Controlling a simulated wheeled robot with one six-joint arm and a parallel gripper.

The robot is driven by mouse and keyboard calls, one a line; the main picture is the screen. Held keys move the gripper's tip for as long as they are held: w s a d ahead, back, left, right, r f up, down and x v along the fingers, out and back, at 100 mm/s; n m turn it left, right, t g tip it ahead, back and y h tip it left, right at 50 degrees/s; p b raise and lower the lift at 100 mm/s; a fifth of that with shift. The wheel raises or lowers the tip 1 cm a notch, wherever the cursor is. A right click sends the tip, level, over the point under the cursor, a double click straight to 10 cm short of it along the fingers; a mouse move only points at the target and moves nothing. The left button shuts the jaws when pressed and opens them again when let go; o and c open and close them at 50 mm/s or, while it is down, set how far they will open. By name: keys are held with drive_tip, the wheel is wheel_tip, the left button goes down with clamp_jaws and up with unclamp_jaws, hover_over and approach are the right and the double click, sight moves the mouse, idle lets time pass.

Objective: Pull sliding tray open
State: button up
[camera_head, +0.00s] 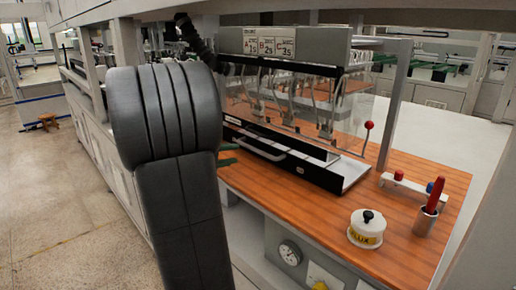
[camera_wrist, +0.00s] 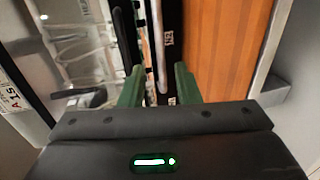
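The sliding tray (camera_head: 238,128) is a dark, low unit under the clear-fronted station, with a silver bar handle (camera_head: 262,149) along its front. In the wrist view the handle (camera_wrist: 158,45) runs up the picture, ahead of and between my two green fingers. My gripper (camera_wrist: 157,75) is open, its fingers apart. In the head view the green fingertips (camera_head: 228,154) show just left of the handle, partly hidden by my dark arm. I cannot tell whether the fingers touch the handle.
On the orange wooden bench (camera_head: 400,225) stand a white pot labelled FLUX (camera_head: 367,229), a metal cup (camera_head: 425,220) with a red-handled tool, and a small rack (camera_head: 410,188) with red and blue knobs. A red-ball lever (camera_head: 368,126) sticks out at the station's right. Open floor lies left.

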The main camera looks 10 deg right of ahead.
sight(255, 150)
drive_tip(key=p+x, duration=0.2)
drive_tip(key=x, duration=0.8)
drive_tip(key=shift+d, duration=0.3)
clamp_jaws()
